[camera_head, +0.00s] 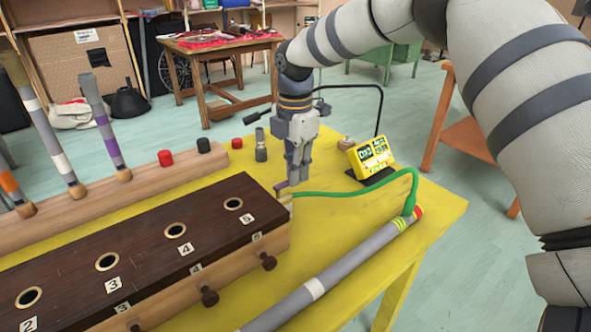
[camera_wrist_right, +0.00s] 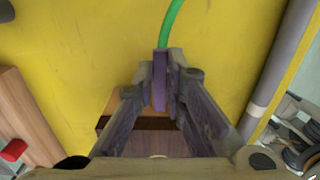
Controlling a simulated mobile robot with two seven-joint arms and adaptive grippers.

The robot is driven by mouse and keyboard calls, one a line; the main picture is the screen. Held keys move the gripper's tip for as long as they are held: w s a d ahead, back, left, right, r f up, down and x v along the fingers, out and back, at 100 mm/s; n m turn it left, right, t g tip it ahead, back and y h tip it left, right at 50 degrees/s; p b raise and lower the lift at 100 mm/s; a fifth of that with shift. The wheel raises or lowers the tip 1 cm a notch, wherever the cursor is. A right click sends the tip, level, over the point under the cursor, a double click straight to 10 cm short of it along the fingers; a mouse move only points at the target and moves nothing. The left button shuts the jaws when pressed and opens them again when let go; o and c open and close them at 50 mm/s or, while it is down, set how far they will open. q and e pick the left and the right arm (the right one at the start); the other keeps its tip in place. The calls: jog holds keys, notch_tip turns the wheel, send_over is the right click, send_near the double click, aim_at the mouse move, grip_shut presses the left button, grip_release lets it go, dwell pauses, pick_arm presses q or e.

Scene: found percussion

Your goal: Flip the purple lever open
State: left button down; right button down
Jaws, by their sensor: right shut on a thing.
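The purple lever (camera_head: 281,186) is at the right end of the dark-topped wooden box (camera_head: 150,250), by the green hose. In the right wrist view the purple lever (camera_wrist_right: 159,88) stands between the two fingers, with the green hose beyond it. My right gripper (camera_head: 295,182) points down at that end of the box. In the right wrist view my right gripper (camera_wrist_right: 162,85) is shut on the lever. Its fingers hide part of the lever, and I cannot tell the lever's exact angle. My left gripper is not in view.
A green hose (camera_head: 350,194) runs from the box end to a long grey tube (camera_head: 330,278) on the yellow table (camera_head: 435,212). A yellow digital display (camera_head: 372,157) stands behind. A wooden rack with grey tubes (camera_head: 100,125) and red and black caps lies to the left.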

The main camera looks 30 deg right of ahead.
dwell(0.3)
jog(key=c, duration=1.9)
grip_release()
notch_tip(320, 180, up, 12)
